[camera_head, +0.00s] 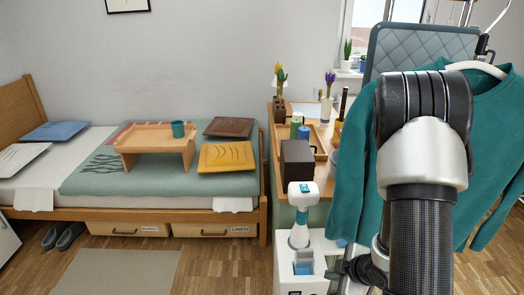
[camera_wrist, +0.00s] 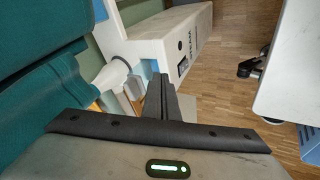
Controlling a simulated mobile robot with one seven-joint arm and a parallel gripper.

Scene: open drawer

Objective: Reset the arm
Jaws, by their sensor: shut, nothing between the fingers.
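My gripper (camera_wrist: 163,97) shows in the wrist view with its two dark fingers together and nothing between them. It points at the side of a white appliance (camera_wrist: 150,38) with dark lettering; I cannot tell whether it touches. The sweater's teal cloth (camera_wrist: 40,85) also fills the left of the wrist view.
A bed (camera_head: 190,215) with two front drawers (camera_head: 115,229) (camera_head: 213,230) stands at the left. A wooden bed tray (camera_head: 155,140) and cushions lie on it. A cluttered side table (camera_head: 318,212) stands between bed and sweater. A white steamer (camera_head: 299,240) stands before it.

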